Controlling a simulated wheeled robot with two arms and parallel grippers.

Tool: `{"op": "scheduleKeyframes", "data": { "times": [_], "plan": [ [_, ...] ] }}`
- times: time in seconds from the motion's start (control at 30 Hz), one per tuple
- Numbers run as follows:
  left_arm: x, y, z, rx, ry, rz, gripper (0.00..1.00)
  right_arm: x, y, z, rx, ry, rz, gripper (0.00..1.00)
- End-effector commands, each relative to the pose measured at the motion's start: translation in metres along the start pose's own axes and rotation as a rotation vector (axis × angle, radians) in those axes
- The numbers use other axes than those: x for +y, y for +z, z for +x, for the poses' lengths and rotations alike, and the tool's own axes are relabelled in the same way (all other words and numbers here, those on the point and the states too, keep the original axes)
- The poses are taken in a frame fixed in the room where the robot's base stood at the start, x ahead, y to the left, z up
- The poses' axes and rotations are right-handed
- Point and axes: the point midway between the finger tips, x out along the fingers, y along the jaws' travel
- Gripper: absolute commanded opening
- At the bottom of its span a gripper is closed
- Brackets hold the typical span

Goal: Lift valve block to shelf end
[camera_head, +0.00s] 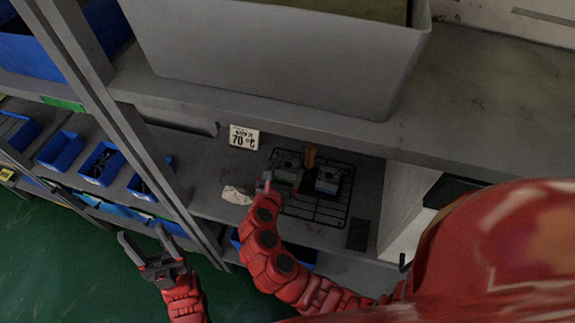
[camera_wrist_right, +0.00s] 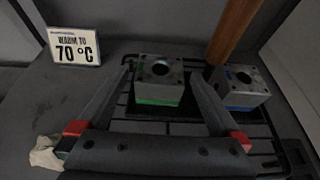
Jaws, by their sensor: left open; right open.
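Two grey metal valve blocks with round top holes stand on a black wire rack (camera_head: 314,212) on the shelf. The left one, the green-marked block (camera_wrist_right: 158,82), also shows in the head view (camera_head: 289,171). The blue-marked block (camera_wrist_right: 240,85) stands to its right, also in the head view (camera_head: 327,181). In the right wrist view my right gripper (camera_wrist_right: 163,84) is open, its fingers reaching either side of the green-marked block; I cannot tell whether they touch it. In the head view my arm mostly hides that gripper. My left gripper (camera_head: 150,256) is open and empty, outside the shelf.
A "WARM TO 70 °C" sign (camera_head: 244,137) stands behind left. A crumpled pale cloth (camera_head: 238,195) lies left of the rack. A brown post (camera_head: 310,156) rises behind the blocks. An upper shelf with a large grey bin (camera_head: 270,60) overhangs. A shelf upright (camera_head: 120,115) stands at left.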

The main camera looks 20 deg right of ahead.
Motion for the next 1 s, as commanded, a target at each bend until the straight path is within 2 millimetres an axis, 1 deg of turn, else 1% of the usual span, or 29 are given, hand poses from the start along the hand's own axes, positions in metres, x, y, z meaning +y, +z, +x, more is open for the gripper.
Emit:
{"op": "scheduleKeyframes", "data": {
  "times": [0.03, 0.1, 0.27, 0.37, 0.5, 0.63, 0.77, 0.97, 1.0],
  "plan": [
    [0.0, -0.001, 0.005, -0.001, 0.0, 0.0, 0.62, -0.002, 0.002, 0.008, 0.001, -0.009, -0.001, 1.0],
    [0.0, -0.001, 0.006, 0.0, 0.0, 0.0, 0.62, -0.001, 0.002, 0.016, -0.001, -0.004, 0.0, 1.0],
    [0.0, -0.001, 0.008, 0.0, 0.0, 0.0, 0.62, -0.001, 0.0, 0.025, 0.0, -0.003, 0.0, 1.0],
    [-0.001, -0.002, 0.014, 0.0, 0.0, 0.0, 0.62, -0.001, -0.001, 0.034, -0.001, -0.003, 0.001, 1.0],
    [-0.001, -0.004, 0.022, 0.0, 0.0, 0.0, 0.62, -0.001, -0.006, 0.052, 0.0, -0.003, -0.001, 1.0],
    [-0.001, -0.004, 0.025, 0.0, 0.0, 0.0, 0.62, -0.001, -0.007, 0.068, -0.001, -0.002, -0.002, 1.0],
    [-0.001, -0.004, 0.026, 0.0, 0.0, 0.0, 0.62, 0.0, -0.008, 0.074, -0.002, 0.0, 0.001, 1.0],
    [-0.001, -0.004, 0.025, 0.0, 0.0, 0.0, 0.62, 0.001, -0.008, 0.074, -0.002, 0.001, 0.001, 1.0],
    [-0.001, -0.004, 0.025, 0.0, 0.0, 0.0, 0.62, 0.0, -0.008, 0.074, -0.002, 0.001, 0.001, 0.95]
  ]
}}
